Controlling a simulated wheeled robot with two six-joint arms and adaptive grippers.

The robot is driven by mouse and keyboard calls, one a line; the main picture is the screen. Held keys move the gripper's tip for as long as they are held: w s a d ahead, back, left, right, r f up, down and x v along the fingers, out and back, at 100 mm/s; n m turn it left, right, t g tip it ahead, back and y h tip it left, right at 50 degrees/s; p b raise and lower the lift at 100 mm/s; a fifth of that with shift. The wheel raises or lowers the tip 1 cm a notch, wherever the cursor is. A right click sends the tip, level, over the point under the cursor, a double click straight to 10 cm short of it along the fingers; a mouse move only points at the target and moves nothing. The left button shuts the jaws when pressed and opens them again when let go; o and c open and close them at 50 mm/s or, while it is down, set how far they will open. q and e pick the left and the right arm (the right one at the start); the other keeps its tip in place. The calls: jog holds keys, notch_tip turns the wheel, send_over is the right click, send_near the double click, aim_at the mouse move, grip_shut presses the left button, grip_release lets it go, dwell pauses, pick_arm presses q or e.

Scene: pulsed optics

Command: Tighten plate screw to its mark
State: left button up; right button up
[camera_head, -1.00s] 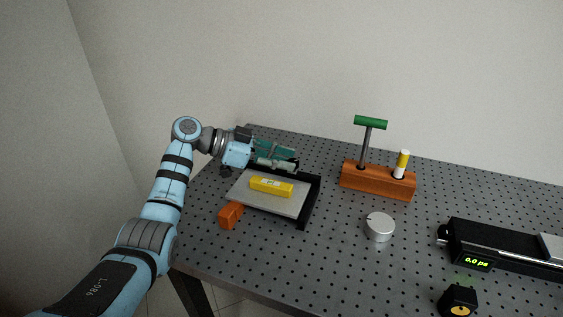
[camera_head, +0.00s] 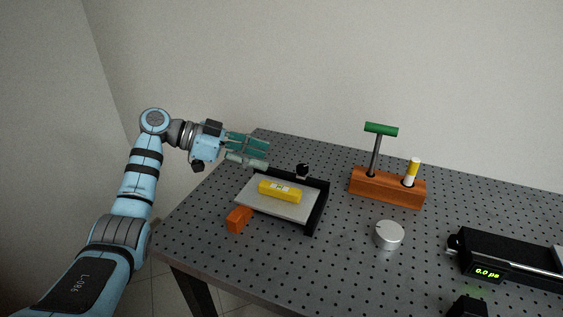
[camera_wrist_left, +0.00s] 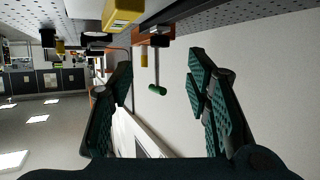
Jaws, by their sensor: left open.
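A light grey plate (camera_head: 262,206) lies in a black frame (camera_head: 318,208), with a yellow block (camera_head: 280,191) on it. A small black knob (camera_head: 302,171) stands at the frame's far edge; I cannot tell if it is the plate screw, and no mark is readable. My left gripper (camera_head: 266,156) is open and empty, above and left of the frame's far edge. In the left wrist view its fingers (camera_wrist_left: 160,66) are spread with nothing between the tips. A green-handled T-tool (camera_head: 381,130) stands in a wooden block (camera_head: 386,187). My right gripper is not in view.
A yellow-and-white stick (camera_head: 412,172) also stands in the wooden block. An orange block (camera_head: 239,219) sits by the frame's near left corner. A silver round knob (camera_head: 389,235) and a black device with a lit display (camera_head: 488,272) are at right.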

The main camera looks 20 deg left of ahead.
pick_arm(q)
jog(key=v, duration=0.3)
jog(key=shift+r, duration=0.1)
